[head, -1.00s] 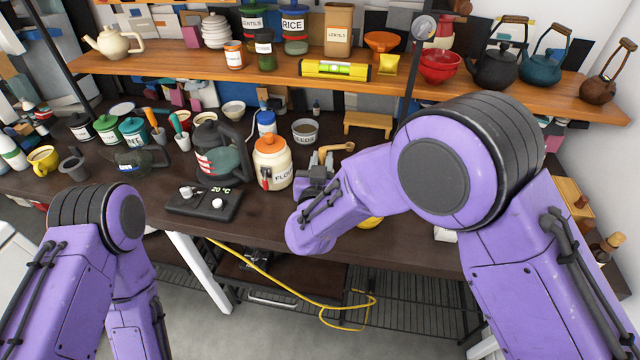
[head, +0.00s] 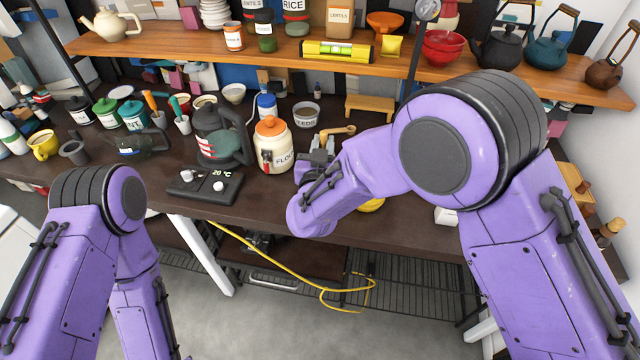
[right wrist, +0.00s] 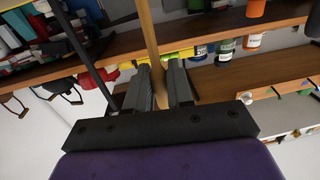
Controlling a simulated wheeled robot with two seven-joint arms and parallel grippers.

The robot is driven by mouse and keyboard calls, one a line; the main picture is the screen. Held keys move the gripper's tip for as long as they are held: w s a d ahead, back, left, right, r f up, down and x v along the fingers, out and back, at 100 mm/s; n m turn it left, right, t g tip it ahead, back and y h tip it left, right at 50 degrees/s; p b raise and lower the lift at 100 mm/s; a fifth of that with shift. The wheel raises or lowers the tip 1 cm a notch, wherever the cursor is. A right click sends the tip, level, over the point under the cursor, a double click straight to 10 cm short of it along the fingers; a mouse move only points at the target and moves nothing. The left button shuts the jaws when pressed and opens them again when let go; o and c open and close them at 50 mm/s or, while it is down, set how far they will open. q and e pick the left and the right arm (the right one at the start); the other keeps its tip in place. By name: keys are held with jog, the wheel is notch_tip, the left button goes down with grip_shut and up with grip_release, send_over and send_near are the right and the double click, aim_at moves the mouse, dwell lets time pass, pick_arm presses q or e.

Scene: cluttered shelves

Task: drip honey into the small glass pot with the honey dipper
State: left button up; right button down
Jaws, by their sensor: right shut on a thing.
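My right gripper (head: 322,149) is at the middle of the dark counter, just right of the flour jar. It is shut on a wooden stick, which looks like the honey dipper (head: 338,131). In the right wrist view the stick's pale shaft (right wrist: 152,40) runs between the two fingers (right wrist: 160,85) and out of the top edge. A yellow round thing (head: 370,205) is partly hidden behind my right forearm; I cannot tell what it is. I cannot pick out the small glass pot for certain. My left gripper is out of view; only its arm shows.
The flour jar (head: 273,146) stands close left of my right gripper, with a dark kettle (head: 217,140) and black scale (head: 205,186) beyond. A seeds pot (head: 306,115) and small wooden stand (head: 370,108) are behind. The loaded shelf (head: 270,62) overhangs the back.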

jog(key=s+d+r+p, duration=0.2)
jog(key=d+r+p, duration=0.1)
jog(key=d, duration=0.7)
jog(key=shift+s+d+n+p, duration=0.2)
jog(key=shift+s+n+p, duration=0.1)
jog(key=shift+d, duration=0.1)
jog(key=shift+w+d, duration=0.15)
jog(key=shift+d, duration=0.3)
dwell(6.2)
